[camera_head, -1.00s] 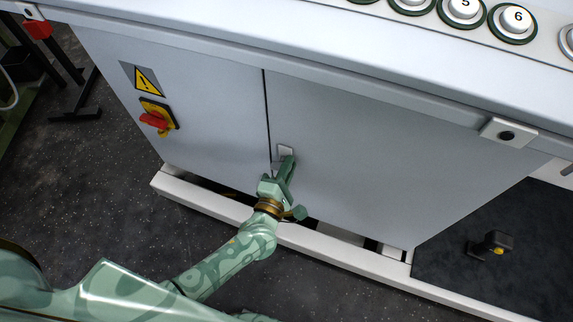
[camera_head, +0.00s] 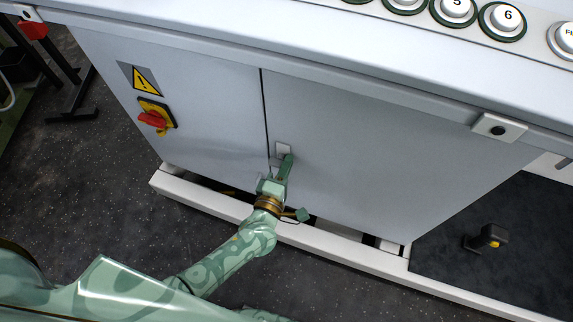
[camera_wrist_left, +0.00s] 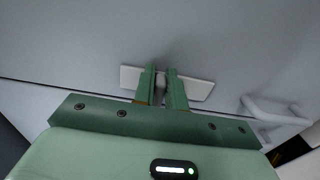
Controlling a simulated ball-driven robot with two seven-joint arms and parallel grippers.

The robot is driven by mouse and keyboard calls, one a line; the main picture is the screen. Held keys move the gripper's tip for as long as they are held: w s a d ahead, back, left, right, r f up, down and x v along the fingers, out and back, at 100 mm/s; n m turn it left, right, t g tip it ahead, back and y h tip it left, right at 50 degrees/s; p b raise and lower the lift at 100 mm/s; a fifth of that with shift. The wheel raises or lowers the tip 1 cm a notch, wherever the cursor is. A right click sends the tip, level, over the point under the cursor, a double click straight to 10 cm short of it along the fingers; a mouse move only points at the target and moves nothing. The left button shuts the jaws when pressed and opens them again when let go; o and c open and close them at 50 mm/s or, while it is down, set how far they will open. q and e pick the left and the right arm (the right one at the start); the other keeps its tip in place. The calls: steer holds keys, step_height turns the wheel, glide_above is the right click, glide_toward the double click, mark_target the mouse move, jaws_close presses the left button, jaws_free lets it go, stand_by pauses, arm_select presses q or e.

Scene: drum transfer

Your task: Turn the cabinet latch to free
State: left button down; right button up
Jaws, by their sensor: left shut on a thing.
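The cabinet latch has a pale plate (camera_head: 283,148) on the grey cabinet front, just right of the seam between the doors. My left gripper (camera_head: 287,160) reaches up to it from below and covers its lower part. In the left wrist view, the latch plate (camera_wrist_left: 198,89) lies across behind the fingers, and a small grey knob (camera_wrist_left: 161,82) stands between them. My left gripper (camera_wrist_left: 161,86) is shut on this knob. The knob's exact turn is hard to tell. My right gripper is in neither view.
A pale bar handle (camera_wrist_left: 275,113) stands out from the door close to the gripper. A red and yellow switch (camera_head: 154,117) and a warning sign (camera_head: 141,78) are on the left door. A white base rail (camera_head: 215,203) runs below.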

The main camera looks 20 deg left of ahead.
arm_select(q)
steer(key=shift+f, duration=0.1)
steer(key=c, duration=1.4)
jaws_free()
steer(key=shift+c, duration=0.2)
steer(key=shift+s, duration=0.1)
